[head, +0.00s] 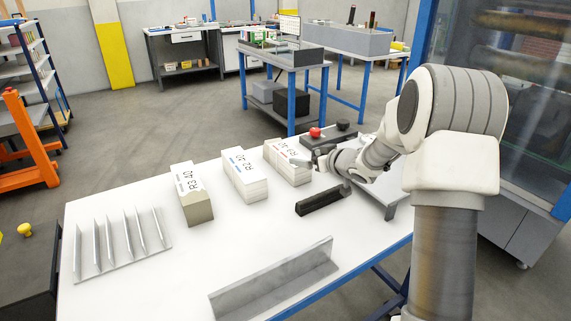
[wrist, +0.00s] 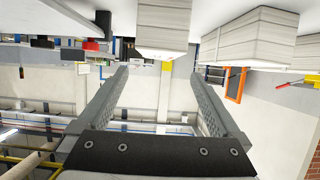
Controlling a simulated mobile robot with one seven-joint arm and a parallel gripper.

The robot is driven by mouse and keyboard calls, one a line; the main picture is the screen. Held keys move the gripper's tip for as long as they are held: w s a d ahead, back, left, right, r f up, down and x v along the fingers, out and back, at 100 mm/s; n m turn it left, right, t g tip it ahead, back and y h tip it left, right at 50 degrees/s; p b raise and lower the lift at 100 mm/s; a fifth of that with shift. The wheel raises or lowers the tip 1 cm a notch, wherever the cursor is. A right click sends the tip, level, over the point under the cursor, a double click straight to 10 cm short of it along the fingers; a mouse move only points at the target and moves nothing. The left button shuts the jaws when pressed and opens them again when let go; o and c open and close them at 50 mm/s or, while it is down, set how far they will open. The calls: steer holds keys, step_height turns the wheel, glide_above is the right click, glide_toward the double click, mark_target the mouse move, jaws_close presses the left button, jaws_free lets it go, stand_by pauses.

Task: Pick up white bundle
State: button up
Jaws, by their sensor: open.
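Three paper bundles stand in a row on the white table (head: 140,285). The right white bundle (head: 288,167) has a label with a red mark, and the middle white bundle (head: 245,182) has a label with a blue mark. The left bundle (head: 194,205) has a white labelled top and beige sides. My gripper (head: 318,158) is beside the right bundle, at its right end. The wrist view, seemingly upside down, shows my gripper (wrist: 146,72) open with nothing between its fingers. Bundles also show along its top edge, the nearest one (wrist: 162,28) just beyond the fingertips.
A black block (head: 322,199) lies in front of my gripper. A grey angled metal piece (head: 275,283) is at the front edge, and a finned metal rack (head: 122,252) is at the left. A red button (head: 315,132) on a dark base is behind my gripper.

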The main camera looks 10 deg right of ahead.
mark_target(287, 151)
steer(key=b+x, duration=0.3)
steer(key=x, duration=0.9)
steer(key=shift+w+r, duration=0.1)
steer(key=shift+w, duration=0.1)
jaws_close()
steer(key=shift+r, duration=0.2)
